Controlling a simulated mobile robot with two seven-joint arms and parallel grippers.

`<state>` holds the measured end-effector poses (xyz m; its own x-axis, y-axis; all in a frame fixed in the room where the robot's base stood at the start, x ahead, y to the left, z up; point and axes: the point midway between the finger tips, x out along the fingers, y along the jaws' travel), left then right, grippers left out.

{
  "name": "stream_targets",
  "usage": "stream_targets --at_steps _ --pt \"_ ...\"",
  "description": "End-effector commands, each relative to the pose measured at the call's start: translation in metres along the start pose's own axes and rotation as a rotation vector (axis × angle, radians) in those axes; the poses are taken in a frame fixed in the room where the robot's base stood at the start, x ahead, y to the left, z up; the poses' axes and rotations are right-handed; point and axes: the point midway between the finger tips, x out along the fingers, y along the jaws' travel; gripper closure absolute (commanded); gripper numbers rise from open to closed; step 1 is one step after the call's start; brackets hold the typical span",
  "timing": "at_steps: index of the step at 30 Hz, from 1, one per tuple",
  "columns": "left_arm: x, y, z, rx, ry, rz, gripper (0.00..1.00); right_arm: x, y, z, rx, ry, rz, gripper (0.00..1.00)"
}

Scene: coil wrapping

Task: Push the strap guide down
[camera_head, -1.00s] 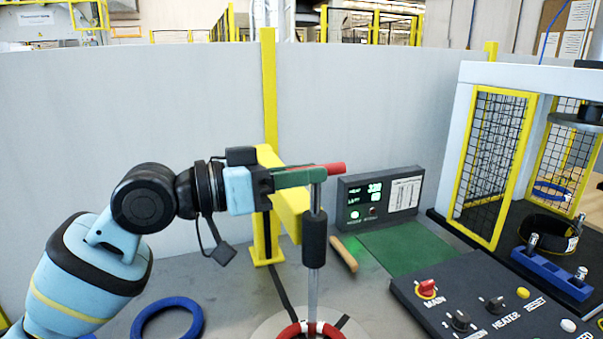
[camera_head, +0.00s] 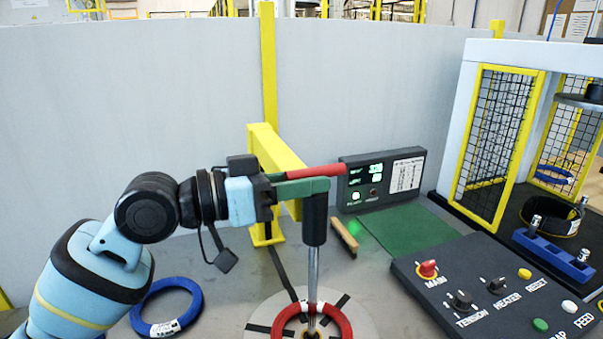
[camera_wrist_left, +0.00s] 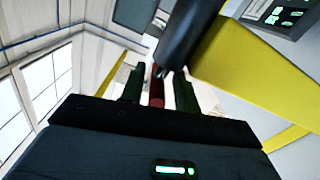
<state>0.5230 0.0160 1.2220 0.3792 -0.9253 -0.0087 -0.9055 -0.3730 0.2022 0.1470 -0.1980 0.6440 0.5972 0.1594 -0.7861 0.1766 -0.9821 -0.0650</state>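The strap guide shows in the head view as a red horizontal handle (camera_head: 316,171) above a black sleeve (camera_head: 314,219) and an upright metal rod (camera_head: 313,273). The rod stands over the red ring coil (camera_head: 346,324). My left gripper (camera_head: 298,183) is at the red handle, with one green finger in front of it and slightly below. In the left wrist view the handle (camera_wrist_left: 157,90) lies between the two green fingers, which stand apart with narrow gaps beside it. The rod's top is hidden behind the front finger. My right gripper is not in view.
A yellow post with an arm (camera_head: 276,150) stands behind the guide. A blue ring (camera_head: 166,307) lies at the left. A display box (camera_head: 381,180), a control panel (camera_head: 490,290) and a yellow-framed cage (camera_head: 503,150) stand at the right. A wooden-handled tool (camera_head: 344,236) lies behind the rod.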

Motion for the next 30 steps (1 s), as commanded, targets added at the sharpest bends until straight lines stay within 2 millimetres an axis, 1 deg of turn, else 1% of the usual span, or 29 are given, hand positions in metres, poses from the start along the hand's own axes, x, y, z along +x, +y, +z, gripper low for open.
stream_targets --at_steps 11,14,21,24,27,30 --pt "-0.004 0.0 -0.003 0.006 0.007 -0.002 0.62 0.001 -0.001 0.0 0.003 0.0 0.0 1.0" --pt "-0.013 -0.001 -0.003 0.006 0.008 -0.003 0.62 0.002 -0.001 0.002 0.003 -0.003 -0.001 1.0" --pt "-0.051 -0.002 0.0 0.004 0.005 -0.005 0.62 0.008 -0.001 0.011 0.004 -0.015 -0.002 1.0" --pt "-0.064 -0.001 0.0 0.003 0.005 -0.004 0.62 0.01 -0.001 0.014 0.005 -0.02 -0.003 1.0" --pt "-0.073 -0.001 -0.001 0.004 0.004 -0.003 0.62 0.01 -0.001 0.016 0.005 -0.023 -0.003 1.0" --pt "-0.078 0.0 -0.001 0.003 0.005 -0.001 0.62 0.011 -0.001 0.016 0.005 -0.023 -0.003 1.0"
